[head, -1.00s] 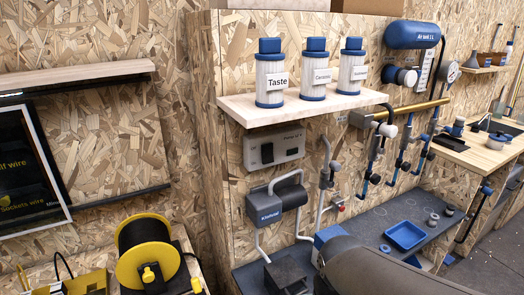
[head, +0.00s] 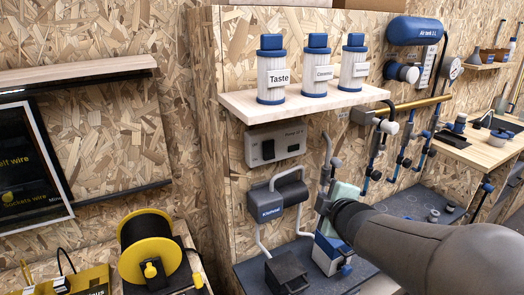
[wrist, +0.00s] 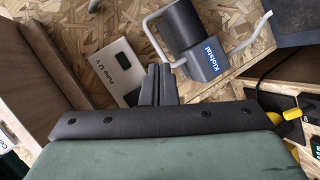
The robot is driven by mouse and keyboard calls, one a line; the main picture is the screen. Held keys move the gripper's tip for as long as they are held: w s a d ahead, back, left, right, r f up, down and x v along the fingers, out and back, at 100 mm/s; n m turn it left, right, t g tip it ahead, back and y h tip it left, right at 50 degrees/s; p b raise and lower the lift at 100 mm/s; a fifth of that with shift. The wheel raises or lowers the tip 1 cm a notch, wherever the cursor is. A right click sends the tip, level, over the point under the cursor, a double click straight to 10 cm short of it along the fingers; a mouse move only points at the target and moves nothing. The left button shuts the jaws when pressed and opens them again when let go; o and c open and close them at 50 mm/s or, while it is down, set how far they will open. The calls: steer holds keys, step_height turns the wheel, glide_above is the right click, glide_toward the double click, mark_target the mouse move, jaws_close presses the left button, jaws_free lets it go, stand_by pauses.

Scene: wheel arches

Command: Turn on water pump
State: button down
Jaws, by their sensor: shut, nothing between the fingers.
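The pump panel (head: 284,141) is a light grey box labelled as the pump, on the wooden wall under the shelf. It has a dark square switch (head: 267,150) on its face; I cannot tell its position. The dark blue-grey water pump (head: 275,204) with bent grey pipes hangs below. In the wrist view the panel (wrist: 105,68) lies left of my gripper (wrist: 155,72), partly hidden by its mount, and the pump (wrist: 206,58) lies right. My gripper's fingers are together, empty, apart from both. In the head view my gripper (head: 325,203) is right of the pump.
A wooden shelf (head: 300,105) with several labelled filter canisters juts out above the panel. Pipes and valves (head: 385,140) line the wall to the right. A dark box (head: 286,272) stands below the pump. A yellow cable reel (head: 150,243) is at lower left.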

mark_target(270, 157)
steer(key=a+r+n+t+y, duration=0.1)
steer(key=a+r+n+y, duration=0.3)
steer(key=n, duration=0.3)
steer(key=shift+w+a+r+n+y, duration=0.15)
steer(key=shift+w+r+n+y, duration=0.25)
steer(key=shift+y, duration=0.3)
steer(key=p+x, duration=0.1)
steer(key=x, duration=0.6)
steer(key=p+x, duration=0.1)
steer(key=x, duration=0.6)
steer(key=shift+w+r, duration=0.1)
steer(key=shift+r, duration=0.1)
